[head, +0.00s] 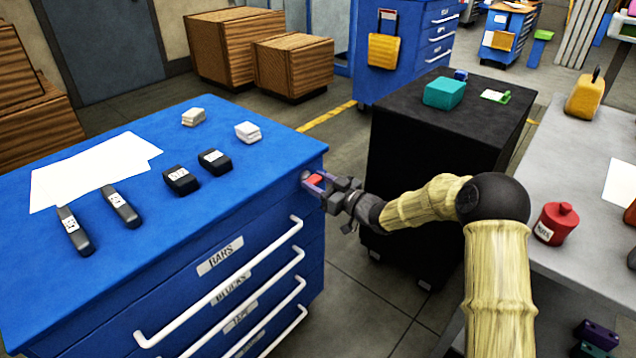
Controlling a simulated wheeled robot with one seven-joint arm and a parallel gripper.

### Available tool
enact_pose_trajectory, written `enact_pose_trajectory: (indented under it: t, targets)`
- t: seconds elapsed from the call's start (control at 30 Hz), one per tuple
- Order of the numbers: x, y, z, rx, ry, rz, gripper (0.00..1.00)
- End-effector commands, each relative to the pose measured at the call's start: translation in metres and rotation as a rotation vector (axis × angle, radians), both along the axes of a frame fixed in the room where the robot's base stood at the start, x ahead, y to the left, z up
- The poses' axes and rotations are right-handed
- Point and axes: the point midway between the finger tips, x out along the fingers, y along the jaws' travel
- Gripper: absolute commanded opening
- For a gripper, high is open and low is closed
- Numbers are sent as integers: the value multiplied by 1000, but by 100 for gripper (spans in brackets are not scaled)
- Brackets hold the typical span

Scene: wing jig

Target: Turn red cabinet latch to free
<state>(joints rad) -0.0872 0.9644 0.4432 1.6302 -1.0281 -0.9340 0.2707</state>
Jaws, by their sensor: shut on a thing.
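The red latch (314,181) is on the upper right corner of the blue cabinet's (160,255) drawer front. My gripper (313,183) is at that corner, with its fingers on either side of the latch, and it is shut on it. The fingers hide part of the latch, so its exact angle is hard to tell. The cabinet's drawers, labelled BARS, BLOCKS and others, appear shut, with white handles.
On the cabinet top lie white papers (95,170), dark bars (121,206), dark blocks (182,181) and pale blocks (247,132). A black cabinet (428,125) stands behind my arm. A grey bench (565,215) with a red can (557,224) is at right.

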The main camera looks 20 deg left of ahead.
Motion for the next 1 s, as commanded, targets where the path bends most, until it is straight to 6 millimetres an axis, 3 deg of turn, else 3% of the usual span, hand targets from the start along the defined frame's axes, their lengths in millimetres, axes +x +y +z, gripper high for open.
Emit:
enact_pose_trajectory:
  t: [0.47,1.0]
  targets:
    - [-1,0,-2,-40,-100,1,21]
    - [-2,1,-5,-212,-517,1,21]
